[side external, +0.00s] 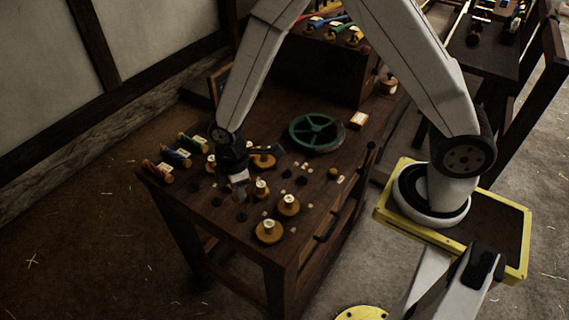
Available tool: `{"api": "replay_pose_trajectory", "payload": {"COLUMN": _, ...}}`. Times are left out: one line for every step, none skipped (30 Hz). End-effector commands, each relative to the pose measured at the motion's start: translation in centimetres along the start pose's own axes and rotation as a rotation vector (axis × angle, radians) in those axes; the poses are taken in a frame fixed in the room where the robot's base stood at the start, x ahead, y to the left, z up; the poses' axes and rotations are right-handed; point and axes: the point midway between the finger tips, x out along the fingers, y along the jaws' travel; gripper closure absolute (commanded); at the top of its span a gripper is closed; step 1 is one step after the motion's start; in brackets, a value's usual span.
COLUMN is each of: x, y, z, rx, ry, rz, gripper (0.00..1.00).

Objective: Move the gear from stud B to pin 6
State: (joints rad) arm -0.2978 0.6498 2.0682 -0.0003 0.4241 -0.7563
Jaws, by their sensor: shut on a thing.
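My gripper (239,192) points down over the left middle of the wooden table, low above its top. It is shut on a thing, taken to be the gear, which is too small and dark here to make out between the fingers. Several brass-yellow gears or discs with pale hubs are around it: one at the front (268,231), one right of it (288,205), one just right of my gripper (260,189) and one behind (263,159). Dark studs or pins (287,174) stand among them. Their labels are too small to read, so I cannot tell stud B or pin 6.
Colored spools (176,157) line the left edge. A dark wooden cabinet (318,68) stands at the back. The front left tabletop (205,200) is mostly clear.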

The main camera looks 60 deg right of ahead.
Motion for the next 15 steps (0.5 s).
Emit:
{"api": "replay_pose_trajectory", "payload": {"x": 0.07, "y": -0.11, "z": -0.15, "rx": 0.0, "ry": 0.0, "rz": 0.0, "gripper": 1.0}}
{"api": "replay_pose_trajectory", "payload": {"x": 0.09, "y": -0.14, "z": -0.18, "rx": 0.001, "ry": 0.0, "rz": 0.0, "gripper": 1.0}}
{"api": "replay_pose_trajectory", "payload": {"x": 0.1, "y": -0.15, "z": -0.2, "rx": 0.001, "ry": 0.0, "rz": 0.0, "gripper": 1.0}}
{"api": "replay_pose_trajectory", "payload": {"x": 0.1, "y": -0.15, "z": -0.21, "rx": 0.001, "ry": 0.0, "rz": 0.0, "gripper": 1.0}}
{"api": "replay_pose_trajectory", "payload": {"x": 0.1, "y": -0.15, "z": -0.21, "rx": 0.001, "ry": 0.0, "rz": 0.0, "gripper": 1.0}}
{"api": "replay_pose_trajectory", "payload": {"x": 0.1, "y": -0.14, "z": -0.2, "rx": 0.001, "ry": 0.0, "rz": 0.0, "gripper": 1.0}}
{"api": "replay_pose_trajectory", "payload": {"x": 0.11, "y": -0.14, "z": -0.19, "rx": 0.001, "ry": 0.0, "rz": 0.0, "gripper": 1.0}}
{"api": "replay_pose_trajectory", "payload": {"x": 0.12, "y": -0.13, "z": -0.19, "rx": 0.001, "ry": 0.0, "rz": 0.0, "gripper": 1.0}}
{"api": "replay_pose_trajectory", "payload": {"x": 0.14, "y": -0.13, "z": -0.19, "rx": 0.001, "ry": 0.0, "rz": 0.0, "gripper": 1.0}}
{"api": "replay_pose_trajectory", "payload": {"x": 0.16, "y": -0.13, "z": -0.18, "rx": 0.001, "ry": 0.0, "rz": 0.0, "gripper": 1.0}}
{"api": "replay_pose_trajectory", "payload": {"x": 0.19, "y": -0.13, "z": -0.18, "rx": 0.001, "ry": 0.0, "rz": 0.0, "gripper": 1.0}}
{"api": "replay_pose_trajectory", "payload": {"x": 0.24, "y": -0.13, "z": -0.18, "rx": 0.001, "ry": 0.0, "rz": 0.0, "gripper": 1.0}}
{"api": "replay_pose_trajectory", "payload": {"x": 0.28, "y": -0.13, "z": -0.17, "rx": 0.001, "ry": 0.0, "rz": 0.0, "gripper": 1.0}}
{"api": "replay_pose_trajectory", "payload": {"x": 0.33, "y": -0.13, "z": -0.17, "rx": 0.001, "ry": 0.0, "rz": 0.0, "gripper": 1.0}}
{"api": "replay_pose_trajectory", "payload": {"x": 0.41, "y": -0.12, "z": -0.17, "rx": 0.001, "ry": 0.0, "rz": 0.0, "gripper": 1.0}}
